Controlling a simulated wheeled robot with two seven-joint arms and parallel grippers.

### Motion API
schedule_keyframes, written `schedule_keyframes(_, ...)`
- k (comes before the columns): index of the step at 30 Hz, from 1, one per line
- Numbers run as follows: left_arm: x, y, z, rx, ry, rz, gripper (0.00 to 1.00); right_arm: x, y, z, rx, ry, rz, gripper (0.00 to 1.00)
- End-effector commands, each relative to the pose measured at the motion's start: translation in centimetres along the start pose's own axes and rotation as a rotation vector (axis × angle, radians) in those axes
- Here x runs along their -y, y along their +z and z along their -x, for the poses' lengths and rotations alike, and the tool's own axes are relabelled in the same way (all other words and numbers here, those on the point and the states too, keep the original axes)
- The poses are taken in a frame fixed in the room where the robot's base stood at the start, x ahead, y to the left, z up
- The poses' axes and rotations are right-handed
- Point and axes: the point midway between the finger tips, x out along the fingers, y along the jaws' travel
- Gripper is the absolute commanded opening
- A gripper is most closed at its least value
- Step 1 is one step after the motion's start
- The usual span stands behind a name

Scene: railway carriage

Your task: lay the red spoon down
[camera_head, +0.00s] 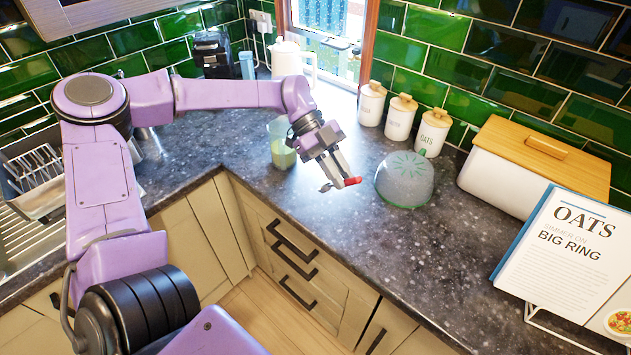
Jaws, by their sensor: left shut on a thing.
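My left gripper (340,181) is shut on the red spoon (351,182) above the dark speckled counter (300,222), near its front edge. The spoon's red end sticks out to the right of the fingers. A small grey part shows at the left of the fingers. The fingers hide its middle. I cannot tell how far it is above the counter. My right gripper is not in view.
Canisters (401,117), a bread bin (510,182) and a recipe book (565,255) stand further right. A white kettle (288,60) is behind. The counter front right of the gripper is clear.

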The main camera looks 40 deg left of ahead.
Motion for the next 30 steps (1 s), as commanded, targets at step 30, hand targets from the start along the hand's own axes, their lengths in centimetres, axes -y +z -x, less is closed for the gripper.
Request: schedule_keyframes(30, 0.2, 12.6, -4.6, 0.790, 0.401, -0.685, 0.00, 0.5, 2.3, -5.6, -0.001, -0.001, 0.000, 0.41)
